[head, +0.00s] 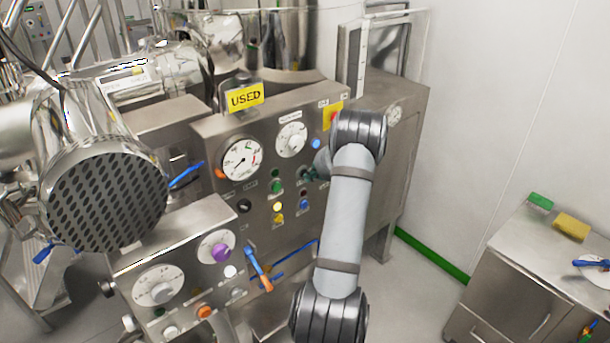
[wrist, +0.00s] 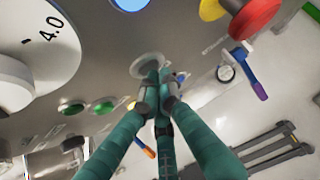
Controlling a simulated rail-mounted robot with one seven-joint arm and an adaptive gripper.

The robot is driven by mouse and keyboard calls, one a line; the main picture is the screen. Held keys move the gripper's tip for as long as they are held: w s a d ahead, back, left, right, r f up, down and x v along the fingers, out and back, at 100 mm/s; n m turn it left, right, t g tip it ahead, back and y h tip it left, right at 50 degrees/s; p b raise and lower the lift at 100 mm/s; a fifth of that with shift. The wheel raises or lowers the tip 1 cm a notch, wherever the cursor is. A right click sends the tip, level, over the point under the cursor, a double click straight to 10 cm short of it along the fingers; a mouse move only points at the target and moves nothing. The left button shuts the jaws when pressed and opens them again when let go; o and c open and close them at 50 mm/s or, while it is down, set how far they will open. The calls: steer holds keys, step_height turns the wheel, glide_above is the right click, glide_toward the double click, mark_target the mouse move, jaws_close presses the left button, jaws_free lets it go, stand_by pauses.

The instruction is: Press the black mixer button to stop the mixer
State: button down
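The steel control panel (head: 235,130) carries dials and several coloured buttons. My gripper (head: 312,172), with teal fingers, is at the panel's right part, below a blue lamp (head: 316,144) and right of the green buttons (head: 277,187). In the wrist view, the fingertips of my gripper (wrist: 153,88) are together with nothing visible between them. They lie in front of a pale round ring (wrist: 148,66) on the panel and hide its middle. I cannot make out a black button there, nor tell whether the tips touch the panel.
A red knob on a yellow base (wrist: 252,17) is up and right of the fingertips. The white dial (wrist: 35,50) is at the left. A yellow USED sign (head: 245,96) stands on the panel top. A steel cabinet (head: 540,260) is at the right, with clear floor between.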

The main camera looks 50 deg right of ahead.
steer(key=shift+s, duration=0.15)
steer(key=shift+s+a+b, duration=0.15)
steer(key=shift+s+b, duration=0.35)
steer(key=shift+s, duration=0.15)
steer(key=shift+s+a+b, duration=0.25)
steer(key=shift+s+b, duration=0.3)
steer(key=shift+s, duration=0.7)
steer(key=shift+s+a+b, duration=0.25)
steer(key=shift+s+b, duration=0.3)
steer(key=shift+s, duration=0.65)
steer(key=shift+s+a+b, duration=0.2)
steer(key=shift+s+b, duration=0.05)
steer(key=shift+s, duration=0.7)
steer(key=shift+s+a+b, duration=0.15)
steer(key=shift+s+b, duration=0.05)
steer(key=shift+s, duration=0.75)
